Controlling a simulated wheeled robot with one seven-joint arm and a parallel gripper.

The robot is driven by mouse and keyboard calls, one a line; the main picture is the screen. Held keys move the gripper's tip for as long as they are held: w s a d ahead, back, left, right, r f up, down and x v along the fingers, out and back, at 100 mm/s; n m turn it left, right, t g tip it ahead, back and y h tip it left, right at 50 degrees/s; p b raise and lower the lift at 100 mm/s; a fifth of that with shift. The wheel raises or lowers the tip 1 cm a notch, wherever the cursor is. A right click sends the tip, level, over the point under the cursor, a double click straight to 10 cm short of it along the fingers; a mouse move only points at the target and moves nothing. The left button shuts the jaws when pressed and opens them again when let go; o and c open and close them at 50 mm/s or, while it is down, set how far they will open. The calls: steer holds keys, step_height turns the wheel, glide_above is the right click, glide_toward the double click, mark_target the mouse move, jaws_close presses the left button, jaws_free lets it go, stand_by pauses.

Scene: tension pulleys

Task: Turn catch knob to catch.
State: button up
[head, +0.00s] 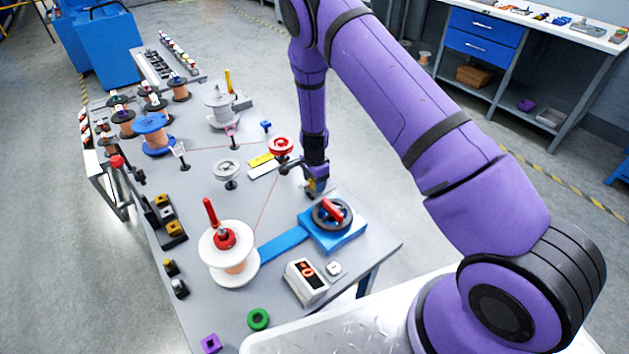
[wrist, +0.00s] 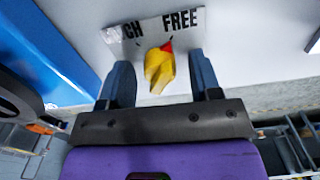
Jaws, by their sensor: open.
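The catch knob (wrist: 160,72) is yellow with a red tip, in the wrist view. It stands below a white label plate (wrist: 150,32) that reads "CH" at left, partly cut off, and "FREE" at right. The red tip points up and slightly right, nearer to FREE. My gripper (wrist: 159,62) is open, with one finger on each side of the knob and visible gaps to it. In the head view my gripper (head: 316,188) is low over the table, just behind the blue block, and mostly hides the knob.
A blue block with a black handwheel and red handle (head: 333,214) stands close to my gripper. A red-topped pulley (head: 281,147) is behind it to the left. A white spool (head: 229,252) and a red-digit display box (head: 306,281) stand nearer on the table (head: 372,235).

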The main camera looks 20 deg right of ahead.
steer(key=c, duration=0.9)
steer(key=shift+c, duration=0.2)
steer(key=shift+n, duration=0.4)
steer(key=n, duration=0.6)
steer(key=shift+n, duration=0.3)
steer(key=n, duration=0.6)
steer(key=shift+n, duration=0.3)
